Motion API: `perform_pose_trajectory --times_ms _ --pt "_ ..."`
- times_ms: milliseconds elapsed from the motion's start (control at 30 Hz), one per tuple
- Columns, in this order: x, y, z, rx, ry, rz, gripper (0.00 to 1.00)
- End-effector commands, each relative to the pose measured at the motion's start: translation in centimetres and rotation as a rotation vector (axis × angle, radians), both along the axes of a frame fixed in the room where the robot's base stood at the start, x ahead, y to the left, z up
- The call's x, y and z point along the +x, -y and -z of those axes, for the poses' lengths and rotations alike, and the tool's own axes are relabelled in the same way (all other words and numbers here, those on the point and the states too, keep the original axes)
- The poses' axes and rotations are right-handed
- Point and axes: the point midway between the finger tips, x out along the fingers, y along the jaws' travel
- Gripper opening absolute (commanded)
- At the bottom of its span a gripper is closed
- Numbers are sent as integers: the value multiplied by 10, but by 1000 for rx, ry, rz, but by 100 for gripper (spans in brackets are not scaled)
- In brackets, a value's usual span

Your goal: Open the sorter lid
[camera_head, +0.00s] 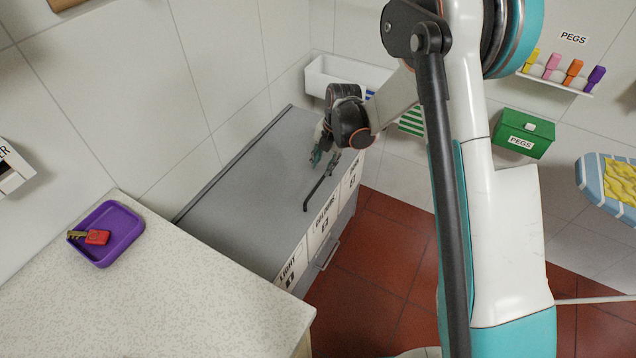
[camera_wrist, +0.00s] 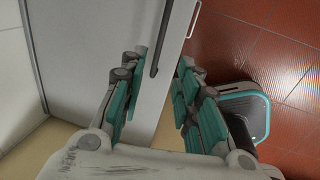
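The sorter is a long cabinet with a flat grey lid (camera_head: 250,185), which lies shut. A dark bar handle (camera_head: 318,188) runs along the lid near its front edge. My gripper (camera_head: 325,157) is at the far end of this handle, low over the lid. In the wrist view my gripper (camera_wrist: 162,62) is open, with teal finger pads spread apart. The handle (camera_wrist: 160,40) shows between and beyond the fingertips, over the grey lid (camera_wrist: 90,50). Whether a finger touches the handle cannot be told.
The sorter front has labelled sections, one reading LIGHT (camera_head: 291,265). A speckled counter (camera_head: 180,300) with a purple tray (camera_head: 122,238) holding a red-tagged key (camera_head: 97,237) stands at near left. A white basin (camera_head: 345,75) is behind; a green PEGS box (camera_head: 523,133) is at right.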

Motion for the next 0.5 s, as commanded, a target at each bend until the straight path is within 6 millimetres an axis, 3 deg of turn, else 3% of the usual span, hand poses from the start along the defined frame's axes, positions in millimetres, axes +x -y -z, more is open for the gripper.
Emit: perform_pose_trajectory --times_ms 200,500 --pt "5 -7 46 1 1 2 30" --pt "11 -16 97 0 1 1 30"
